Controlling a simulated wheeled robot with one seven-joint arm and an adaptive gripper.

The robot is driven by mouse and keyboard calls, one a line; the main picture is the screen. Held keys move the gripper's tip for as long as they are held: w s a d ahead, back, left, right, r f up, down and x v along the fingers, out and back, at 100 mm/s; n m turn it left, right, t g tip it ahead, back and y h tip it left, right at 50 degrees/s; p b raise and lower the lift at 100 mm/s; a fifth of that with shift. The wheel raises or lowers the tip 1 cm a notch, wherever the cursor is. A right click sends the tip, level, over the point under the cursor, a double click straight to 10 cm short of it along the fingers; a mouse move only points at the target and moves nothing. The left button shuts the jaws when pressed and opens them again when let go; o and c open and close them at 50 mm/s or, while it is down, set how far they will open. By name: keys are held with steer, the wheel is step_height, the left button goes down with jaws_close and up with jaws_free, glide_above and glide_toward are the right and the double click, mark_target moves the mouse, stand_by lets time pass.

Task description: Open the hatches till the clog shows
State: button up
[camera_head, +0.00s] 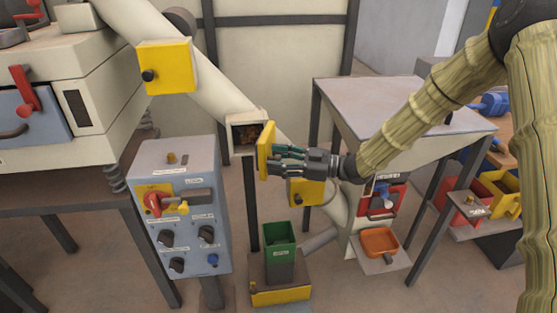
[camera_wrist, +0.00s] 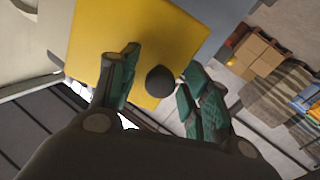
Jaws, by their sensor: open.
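A cream pipe (camera_head: 208,88) slopes down from upper left to lower right and carries yellow hatches. The upper hatch (camera_head: 166,67) is shut, with a black knob on it. The middle hatch door (camera_head: 265,150) stands swung open to the right of its square opening (camera_head: 248,134). Dark brown stuff shows inside that opening; I cannot tell whether it blocks the pipe. The lower hatch (camera_head: 305,192) looks shut, partly behind my gripper. My gripper (camera_head: 276,153) is open at the open door. In the wrist view the black knob (camera_wrist: 160,81) lies between my spread fingers (camera_wrist: 157,92).
A grey control box (camera_head: 178,205) with a red-handled switch and knobs stands at left. A green bin (camera_head: 280,252) stands below the pipe. An orange tray (camera_head: 380,242) and a grey hopper table (camera_head: 400,105) are at right. Red and yellow bins (camera_head: 478,200) stand far right.

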steer(key=v, duration=1.2)
